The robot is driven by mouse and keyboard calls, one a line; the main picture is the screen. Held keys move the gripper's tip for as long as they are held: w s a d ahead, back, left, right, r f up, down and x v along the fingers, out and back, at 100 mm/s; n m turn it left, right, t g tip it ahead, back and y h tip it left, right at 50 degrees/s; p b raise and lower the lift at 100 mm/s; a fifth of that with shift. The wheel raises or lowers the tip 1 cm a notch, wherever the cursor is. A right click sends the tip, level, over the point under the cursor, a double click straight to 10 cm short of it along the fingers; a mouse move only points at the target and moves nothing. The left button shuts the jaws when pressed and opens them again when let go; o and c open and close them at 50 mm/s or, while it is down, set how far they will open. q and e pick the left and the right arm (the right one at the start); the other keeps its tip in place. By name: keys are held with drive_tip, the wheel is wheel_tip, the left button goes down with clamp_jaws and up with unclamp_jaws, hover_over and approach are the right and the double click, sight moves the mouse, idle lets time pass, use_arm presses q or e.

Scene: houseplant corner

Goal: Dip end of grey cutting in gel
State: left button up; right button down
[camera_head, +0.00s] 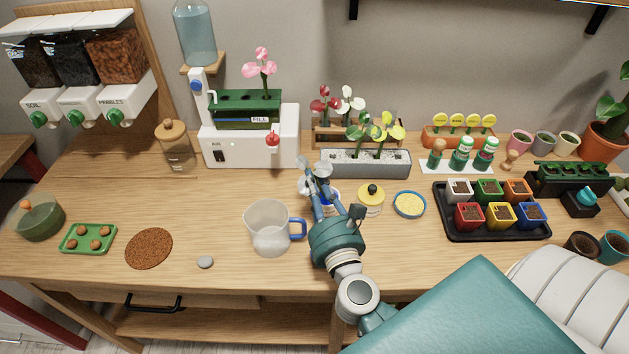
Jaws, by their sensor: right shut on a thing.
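My right gripper (317,178) is over the middle of the bench, its fingers pointing toward the back. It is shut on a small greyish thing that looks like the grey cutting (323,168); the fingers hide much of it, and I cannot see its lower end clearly. A white and blue container (332,196) is partly hidden behind the gripper; I cannot tell whether it holds the gel or whether the cutting touches it. A pale yellow jar (371,200) with a black knob stands just right of the gripper. My left gripper is not in view.
A clear jug (269,228) with a blue handle stands close left of my right arm. A blue dish of yellow grains (409,205) and a black tray (492,232) of coloured pots lie to the right. A grey planter (365,164) is behind.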

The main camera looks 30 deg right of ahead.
wheel_tip(320, 180, up, 7)
drive_tip(key=p, duration=0.6)
idle(0.7)
